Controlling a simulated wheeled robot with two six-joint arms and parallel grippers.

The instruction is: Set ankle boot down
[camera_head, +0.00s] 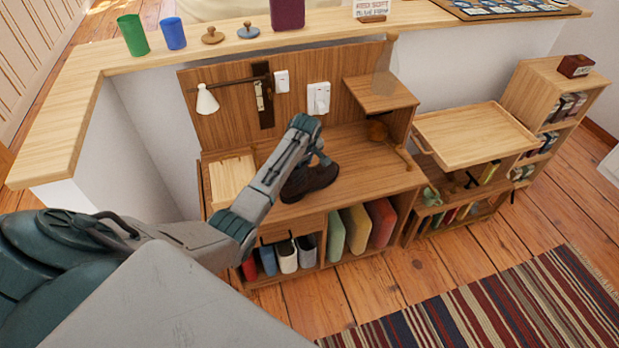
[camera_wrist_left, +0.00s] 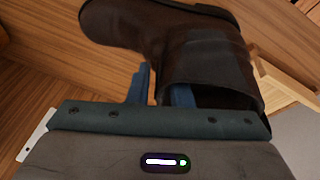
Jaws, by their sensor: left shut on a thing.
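The dark brown ankle boot (camera_head: 308,183) is at the wooden bench (camera_head: 352,160), left of its middle. My left gripper (camera_head: 322,160) is shut on the boot's shaft from above. In the left wrist view the boot (camera_wrist_left: 200,45) fills the upper middle. The left fingers (camera_wrist_left: 160,88) pinch the shaft wall near its opening, one finger inside and one outside. My right gripper is in neither view.
A raised shelf (camera_head: 380,93) with a brown object beneath stands on the bench's right. A light wooden box (camera_head: 232,180) is at its left. A tray (camera_head: 470,135) tops the cart at right.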

